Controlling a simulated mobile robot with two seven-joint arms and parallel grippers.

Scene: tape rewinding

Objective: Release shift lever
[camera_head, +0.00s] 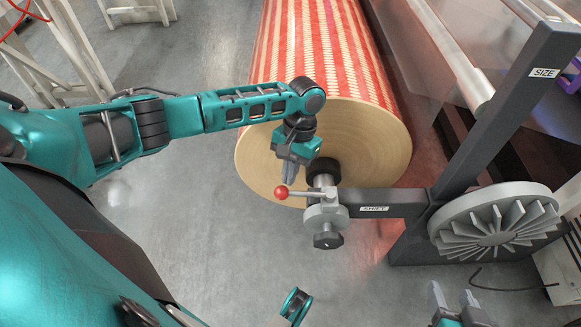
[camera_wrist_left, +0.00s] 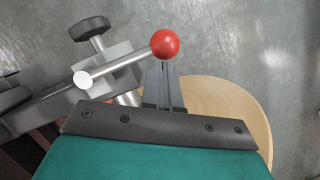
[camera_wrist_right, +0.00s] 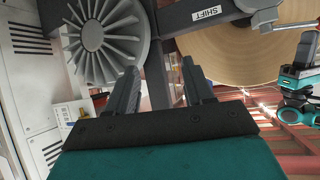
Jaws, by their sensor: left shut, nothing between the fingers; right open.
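The shift lever (camera_head: 305,193) is a short metal rod with a red ball knob (camera_head: 282,193), on a grey clamp block beside the SHIFT label (camera_head: 374,209). My left gripper (camera_head: 287,182) is shut and empty, its fingertips just above the red knob. In the left wrist view the red knob (camera_wrist_left: 165,44) stands at the tips of the shut fingers (camera_wrist_left: 163,80); I cannot tell whether they touch. My right gripper (camera_head: 452,300) is low at the right in the head view, away from the lever. In the right wrist view its fingers (camera_wrist_right: 160,90) are apart with nothing between.
A large tape roll (camera_head: 330,130) with a red pattern lies behind the lever. A dark post labelled SIZE (camera_head: 510,100) and a finned grey wheel (camera_head: 495,222) stand to the right. A black knob (camera_head: 328,240) sits below the clamp. The floor left of the lever is clear.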

